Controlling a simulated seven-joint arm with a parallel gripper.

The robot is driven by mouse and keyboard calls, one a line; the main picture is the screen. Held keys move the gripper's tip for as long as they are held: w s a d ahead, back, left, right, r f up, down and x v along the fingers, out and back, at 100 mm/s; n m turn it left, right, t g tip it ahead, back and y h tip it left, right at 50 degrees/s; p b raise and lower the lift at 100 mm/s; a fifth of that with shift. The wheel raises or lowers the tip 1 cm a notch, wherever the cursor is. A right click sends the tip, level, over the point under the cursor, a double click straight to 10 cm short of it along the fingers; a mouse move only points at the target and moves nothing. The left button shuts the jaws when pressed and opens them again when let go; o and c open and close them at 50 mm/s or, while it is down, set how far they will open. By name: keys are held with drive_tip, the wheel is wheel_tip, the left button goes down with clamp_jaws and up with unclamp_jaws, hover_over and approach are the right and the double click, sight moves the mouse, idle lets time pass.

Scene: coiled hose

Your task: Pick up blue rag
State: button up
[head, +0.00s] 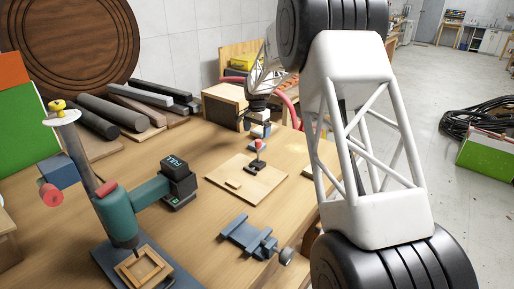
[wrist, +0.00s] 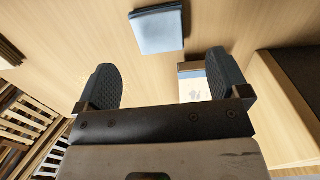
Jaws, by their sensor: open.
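The blue rag (wrist: 158,30) shows in the wrist view as a light blue folded square lying flat on the wooden table, beyond my fingertips and near the top edge. In the head view my gripper (head: 257,116) hangs over the far part of the table. A small blue and white patch (head: 261,131) shows just below it; I cannot tell if this is the rag.
A small pale-topped block (wrist: 193,84) lies partly hidden by the right finger. A wooden box (wrist: 280,110) stands on the right. In the head view, a board (head: 245,190), a blue vise (head: 248,234) and a teal drill press (head: 125,212) occupy the table nearer the camera.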

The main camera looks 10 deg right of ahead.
drive_tip(key=shift+f, duration=0.85)
drive_tip(key=shift+s+f, duration=0.1)
drive_tip(key=shift+f, duration=2.5)
drive_tip(key=c, duration=1)
drive_tip(key=shift+r, duration=0.1)
wheel_tip(320, 180, up, 10)
